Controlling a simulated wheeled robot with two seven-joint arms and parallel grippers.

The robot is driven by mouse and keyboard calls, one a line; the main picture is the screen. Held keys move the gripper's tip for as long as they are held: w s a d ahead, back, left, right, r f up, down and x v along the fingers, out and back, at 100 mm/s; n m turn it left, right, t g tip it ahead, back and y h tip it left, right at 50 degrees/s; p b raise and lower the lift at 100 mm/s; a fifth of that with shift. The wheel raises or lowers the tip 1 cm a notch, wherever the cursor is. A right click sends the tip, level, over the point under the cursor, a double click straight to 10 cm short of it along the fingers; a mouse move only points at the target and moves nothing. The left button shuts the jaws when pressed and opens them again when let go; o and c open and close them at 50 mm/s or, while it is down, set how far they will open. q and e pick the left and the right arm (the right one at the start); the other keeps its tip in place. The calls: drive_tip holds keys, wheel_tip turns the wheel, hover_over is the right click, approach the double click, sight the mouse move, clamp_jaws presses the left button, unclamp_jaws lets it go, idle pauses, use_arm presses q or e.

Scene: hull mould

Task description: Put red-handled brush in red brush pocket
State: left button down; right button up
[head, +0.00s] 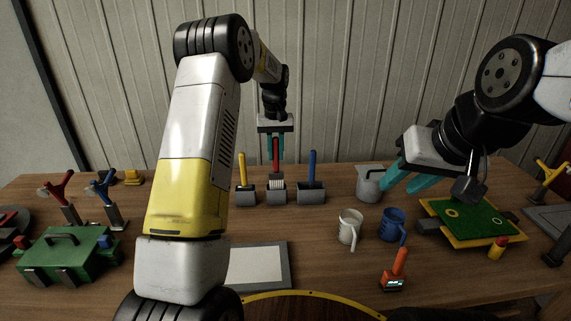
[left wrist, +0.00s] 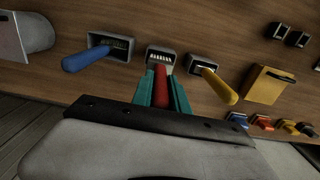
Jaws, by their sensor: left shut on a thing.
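The red-handled brush (head: 276,150) is upright in my left gripper (head: 276,158), whose teal fingers are shut on its red handle. The handle also shows between the fingers in the left wrist view (left wrist: 161,88). The brush's pale bristles (head: 276,183) point down at the middle grey pocket (head: 276,198), between the pockets with the yellow and blue brushes. The bristles line up with this pocket's opening; I cannot tell how deep they sit. In the left wrist view the middle pocket (left wrist: 160,51) lies just beyond the fingertips. My right gripper (head: 398,187) is open and empty at the right.
A yellow-handled brush (head: 242,165) and a blue-handled brush (head: 313,164) stand in pockets on either side. A grey jug (head: 369,185), a white mug (head: 350,228) and a blue mug (head: 392,224) stand to the right. A grey-framed panel (head: 262,266) lies in front.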

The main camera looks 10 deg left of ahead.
sight(275, 137)
use_arm(q)
wheel_tip(275, 137, down, 5)
drive_tip(key=shift+r, duration=0.1)
idle(0.3)
drive_tip(key=c, duration=1.3)
unclamp_jaws()
drive_tip(key=shift+f, duration=0.2)
wheel_tip(275, 137, up, 12)
drive_tip(key=shift+f, duration=0.1)
drive_tip(key=s+a+r+m+t+h, duration=0.1)
drive_tip(key=s+r+t, duration=0.2)
drive_tip(key=s+r, duration=1.2)
drive_tip(key=s+f+m+t, duration=0.1)
drive_tip(key=s+f, duration=0.1)
drive_tip(key=s, duration=0.9)
drive_tip(key=s+f+t+h, duration=0.1)
drive_tip(key=s+f+t, duration=0.1)
drive_tip(key=s, duration=0.8)
drive_tip(key=shift+s+d+f+m, duration=0.35)
drive_tip(key=shift+d+f+m, duration=0.05)
drive_tip(key=shift+f, duration=0.3)
